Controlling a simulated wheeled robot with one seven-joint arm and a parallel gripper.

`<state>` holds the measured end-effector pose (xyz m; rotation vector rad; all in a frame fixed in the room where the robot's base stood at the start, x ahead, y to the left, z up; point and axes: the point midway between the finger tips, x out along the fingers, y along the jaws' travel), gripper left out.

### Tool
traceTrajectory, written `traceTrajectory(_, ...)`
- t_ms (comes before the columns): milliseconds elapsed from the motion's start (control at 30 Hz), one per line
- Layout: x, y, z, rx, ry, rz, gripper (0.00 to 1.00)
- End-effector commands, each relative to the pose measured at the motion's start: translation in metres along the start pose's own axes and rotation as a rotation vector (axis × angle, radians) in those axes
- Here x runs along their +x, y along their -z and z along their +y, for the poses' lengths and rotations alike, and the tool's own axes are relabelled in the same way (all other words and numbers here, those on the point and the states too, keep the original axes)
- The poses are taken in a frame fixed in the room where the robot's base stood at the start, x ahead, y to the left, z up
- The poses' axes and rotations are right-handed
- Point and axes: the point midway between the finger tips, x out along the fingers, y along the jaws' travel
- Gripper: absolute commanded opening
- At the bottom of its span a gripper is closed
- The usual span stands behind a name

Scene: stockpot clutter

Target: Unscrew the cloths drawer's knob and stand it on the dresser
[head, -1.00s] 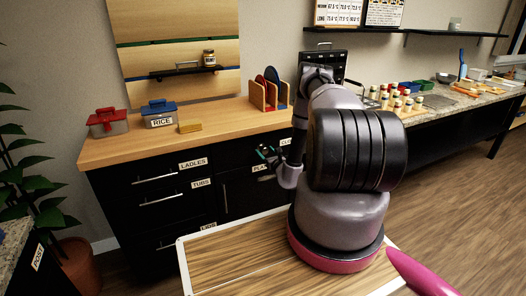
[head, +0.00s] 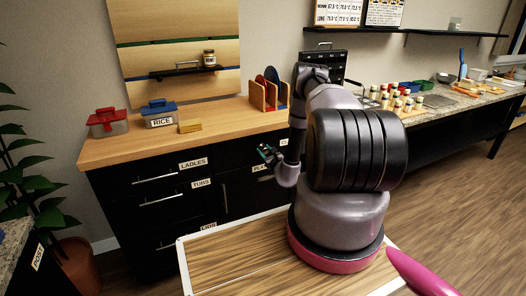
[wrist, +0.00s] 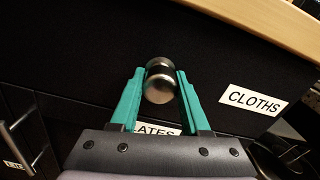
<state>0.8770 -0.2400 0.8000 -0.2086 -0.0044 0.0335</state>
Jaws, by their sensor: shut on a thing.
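The round metal knob (wrist: 159,84) of the cloths drawer shows in the wrist view, on a black drawer front (wrist: 90,50) to the left of the white CLOTHS label (wrist: 252,99). My gripper (wrist: 159,88) has its two teal fingers closed on the knob's sides. The dresser's wooden top (head: 215,131) is above. I cannot tell whether the knob still touches the drawer front.
On the dresser top stand a red-lidded box (head: 107,122), a blue-lidded RICE box (head: 160,114), a yellow block (head: 190,127) and a wooden rack (head: 268,95) with plates. The top's front middle is clear. A PLATES label (wrist: 158,130) is partly hidden behind my gripper.

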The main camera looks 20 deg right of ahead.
Motion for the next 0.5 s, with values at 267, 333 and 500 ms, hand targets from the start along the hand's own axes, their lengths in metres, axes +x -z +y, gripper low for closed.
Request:
traceTrajectory(267,-0.0001,-0.0002,0.0000,-0.195,0.000,-0.001,0.00)
traceTrajectory(333,-0.0002,-0.0001,-0.0001,-0.194,0.000,0.000,0.00)
traceTrajectory(500,-0.0001,-0.0001,0.0001,-0.214,-0.001,0.000,0.00)
